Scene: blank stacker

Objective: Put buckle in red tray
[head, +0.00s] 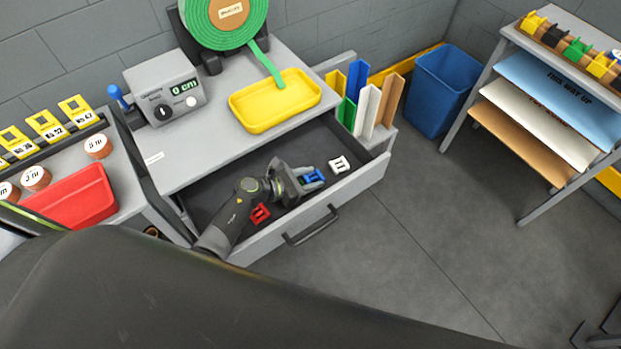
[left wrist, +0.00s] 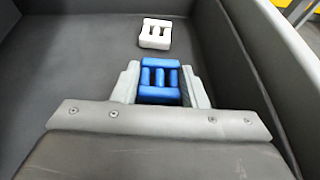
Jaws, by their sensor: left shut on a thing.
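My left gripper (head: 307,181) is inside the open drawer, shut on a blue buckle (head: 314,175). The left wrist view shows the blue buckle (left wrist: 159,78) between the two fingers, low over or at the drawer floor; I cannot tell which. A white buckle (head: 339,164) lies beyond it in the drawer, and also shows in the left wrist view (left wrist: 155,34). A red buckle (head: 260,213) lies in the drawer beside my left arm. The red tray (head: 78,201) is on the left bench, partly hidden by my arm at its lower edge. My right gripper is not in view.
The drawer (head: 349,199) is pulled out, with walls around the gripper. A yellow tray (head: 276,101), a measuring box (head: 167,88) and a green strap roll (head: 225,20) are on the bench above. Coloured profiles (head: 368,106) stand at the drawer's right. A blue bin (head: 440,90) stands further right.

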